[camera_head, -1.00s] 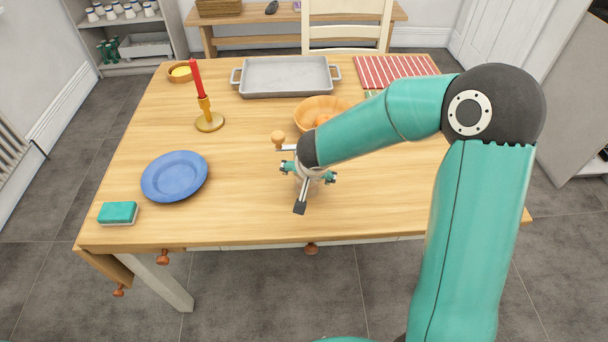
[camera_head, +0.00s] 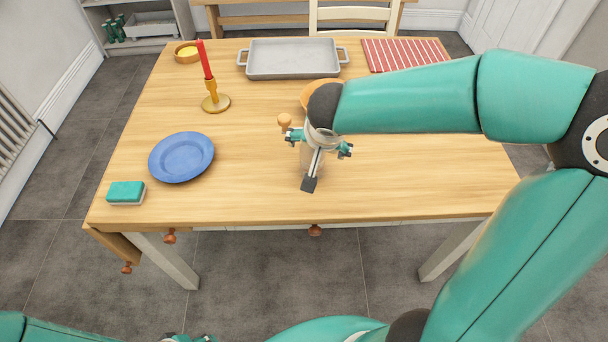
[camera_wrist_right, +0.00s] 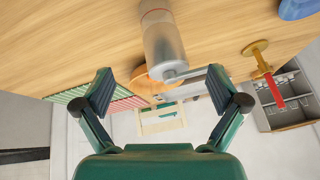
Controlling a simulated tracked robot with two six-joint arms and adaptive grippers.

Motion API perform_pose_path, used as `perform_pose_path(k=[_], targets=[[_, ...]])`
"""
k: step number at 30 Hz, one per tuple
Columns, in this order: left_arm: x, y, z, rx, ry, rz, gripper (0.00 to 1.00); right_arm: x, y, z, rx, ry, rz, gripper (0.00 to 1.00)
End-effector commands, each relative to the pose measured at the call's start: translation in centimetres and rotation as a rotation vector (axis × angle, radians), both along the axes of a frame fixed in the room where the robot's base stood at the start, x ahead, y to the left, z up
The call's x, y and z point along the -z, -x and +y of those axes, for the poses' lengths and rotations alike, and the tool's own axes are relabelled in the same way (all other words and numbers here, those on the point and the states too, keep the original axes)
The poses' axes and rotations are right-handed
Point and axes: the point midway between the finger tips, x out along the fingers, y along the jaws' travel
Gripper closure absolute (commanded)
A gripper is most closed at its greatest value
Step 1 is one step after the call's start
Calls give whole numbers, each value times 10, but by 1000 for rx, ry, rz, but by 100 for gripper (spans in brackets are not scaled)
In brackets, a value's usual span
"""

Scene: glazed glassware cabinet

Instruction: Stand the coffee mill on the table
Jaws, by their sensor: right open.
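The coffee mill (camera_wrist_right: 163,45) is a grey, partly see-through cylinder with a crank on top. In the right wrist view it appears to stand upright on the table (camera_wrist_right: 70,50). In the head view its wooden crank knob (camera_head: 284,120) shows left of my right gripper (camera_head: 319,145), while most of its body is hidden behind the gripper. My right gripper is open, its fingers (camera_wrist_right: 160,92) spread to either side of the mill's top end, with no visible grip on it. My left gripper (camera_head: 190,338) barely shows at the bottom edge; its jaws cannot be made out.
A blue plate (camera_head: 181,157), a green sponge (camera_head: 126,193) and a red candle in a brass holder (camera_head: 215,103) are on the left. A grey tray (camera_head: 292,59), an orange bowl (camera_head: 313,92) and a striped cloth (camera_head: 404,54) lie behind. The table's front right is clear.

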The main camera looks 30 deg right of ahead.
Motion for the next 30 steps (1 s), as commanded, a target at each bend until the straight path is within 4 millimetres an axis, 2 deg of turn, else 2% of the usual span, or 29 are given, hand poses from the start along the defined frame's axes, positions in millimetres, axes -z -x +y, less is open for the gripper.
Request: perform_pose_path(k=[2,5,8,11,12,15,18,21,25,30], targets=[[0,0,0,0,0,0,60,1,1,2,-8,-4,7,4],[0,0,0,0,0,0,60,21,3,13,-57,-27,52,4],[0,0,0,0,0,0,60,63,10,40,-174,-89,142,4],[0,0,0,0,0,0,60,124,27,80,-335,-203,247,4],[0,0,0,0,0,0,60,149,36,97,-399,-253,280,4],[0,0,0,0,0,0,60,204,63,131,-524,-364,323,4],[0,0,0,0,0,0,60,250,90,151,-594,-419,334,4],[0,0,0,0,0,0,60,283,114,162,-649,-437,333,4],[0,0,0,0,0,0,60,309,135,162,-683,-408,342,4],[0,0,0,0,0,0,60,318,143,169,-701,-386,346,4]])
